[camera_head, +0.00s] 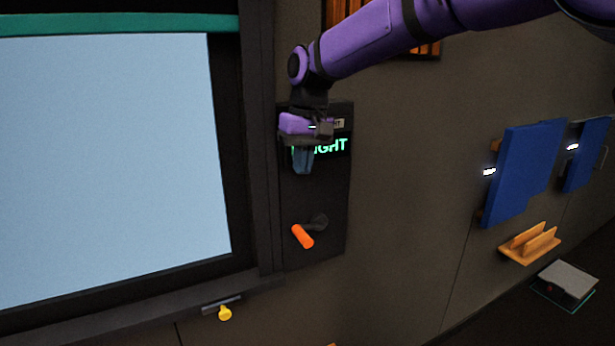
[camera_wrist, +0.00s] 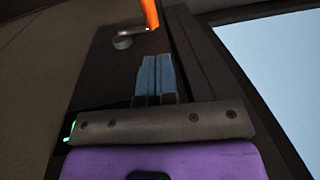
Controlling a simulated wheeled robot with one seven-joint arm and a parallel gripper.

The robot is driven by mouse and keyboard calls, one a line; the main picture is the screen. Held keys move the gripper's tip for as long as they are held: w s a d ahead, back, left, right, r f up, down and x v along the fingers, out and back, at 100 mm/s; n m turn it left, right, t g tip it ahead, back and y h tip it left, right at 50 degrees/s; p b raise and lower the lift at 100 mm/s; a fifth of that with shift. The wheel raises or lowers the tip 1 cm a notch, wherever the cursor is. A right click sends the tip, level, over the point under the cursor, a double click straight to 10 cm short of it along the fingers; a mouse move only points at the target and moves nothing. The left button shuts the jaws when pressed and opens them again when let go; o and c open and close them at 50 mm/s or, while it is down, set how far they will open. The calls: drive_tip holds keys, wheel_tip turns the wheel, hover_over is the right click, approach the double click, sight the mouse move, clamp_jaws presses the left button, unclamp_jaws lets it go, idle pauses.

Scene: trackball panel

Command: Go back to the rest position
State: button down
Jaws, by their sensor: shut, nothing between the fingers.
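My gripper (camera_head: 302,171) is in front of the upper part of a dark wall panel (camera_head: 325,195) in the head view. Its two blue-grey fingers are together with nothing between them; they also show side by side in the wrist view (camera_wrist: 156,72). The gripper covers part of a lit green sign (camera_head: 335,146), of which "IGHT" can be read. An orange handle (camera_head: 303,237) on a dark round mount sits lower on the panel, below the fingers and apart from them. The orange handle shows at the top of the wrist view (camera_wrist: 150,12).
A large pale-blue screen or window (camera_head: 110,170) in a dark frame stands left of the panel. A yellow knob (camera_head: 225,313) is below it. Blue boards (camera_head: 525,170), a wooden rack (camera_head: 530,243) and a grey box (camera_head: 567,284) are at the right. The wall between is bare.

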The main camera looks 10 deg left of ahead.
drive_tip(key=s+d+r+m+t, duration=0.1)
drive_tip(key=s+d+r, duration=0.2)
drive_tip(key=d, duration=0.5)
drive_tip(key=s+d+r+m+t, duration=0.15)
drive_tip(key=s+d, duration=0.25)
drive_tip(key=d, duration=0.4)
drive_tip(key=s+d+r+m+t, duration=0.1)
drive_tip(key=s+d+r, duration=0.2)
drive_tip(key=d, duration=0.5)
drive_tip(key=s+d+f+m+t, duration=0.1)
drive_tip(key=s+d+f, duration=0.2)
drive_tip(key=s+d, duration=0.4)
drive_tip(key=s+d+f+m+t+h, duration=0.1)
drive_tip(key=s+d+f+m, duration=0.1)
drive_tip(key=s+d, duration=0.6)
drive_tip(key=s, duration=0.3)
drive_tip(key=shift+d+f, duration=0.15)
drive_tip(key=shift+f, duration=0.25)
drive_tip(key=c, duration=1.8)
unclamp_jaws()
drive_tip(key=shift+t, duration=0.25)
